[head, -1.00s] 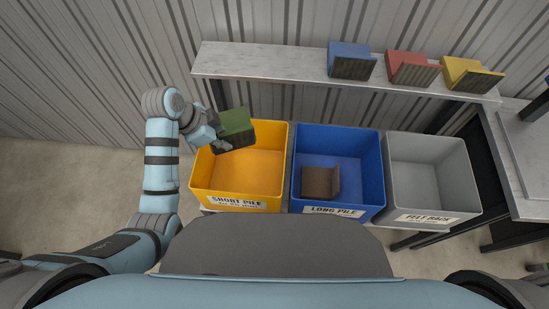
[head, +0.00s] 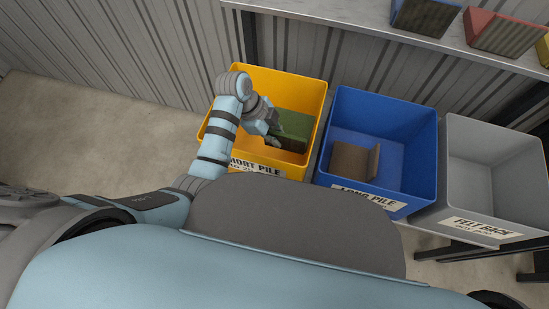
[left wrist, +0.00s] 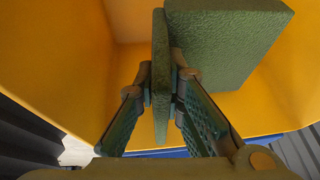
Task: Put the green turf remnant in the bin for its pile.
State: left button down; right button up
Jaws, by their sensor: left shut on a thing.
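The green turf remnant (head: 291,130) is an L-shaped piece held inside the yellow bin labelled SHORT PILE (head: 289,82). My left gripper (head: 274,134) is shut on it, low within the bin's walls. In the left wrist view, both fingers of the gripper (left wrist: 161,86) pinch one upright leg of the green remnant (left wrist: 225,40), with the yellow bin (left wrist: 75,60) around it. I cannot tell whether the remnant touches the bin floor. My right gripper is not in view.
A blue bin labelled LONG PILE (head: 418,120) stands to the right with a brown remnant (head: 352,161) inside. Right of it is a grey bin labelled FELT BACK (head: 493,135), empty where visible. A shelf (head: 345,24) behind holds blue (head: 425,15), red (head: 503,33) and yellow pieces.

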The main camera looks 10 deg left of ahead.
pick_arm(q)
notch_tip(320, 180, down, 12)
jog(key=b, duration=0.4)
jog(key=shift+b, duration=0.4)
jog(key=shift+r, duration=0.15)
jog(key=c, duration=1.7)
grip_release()
jog(key=p+v, duration=0.5)
jog(key=v, duration=0.7)
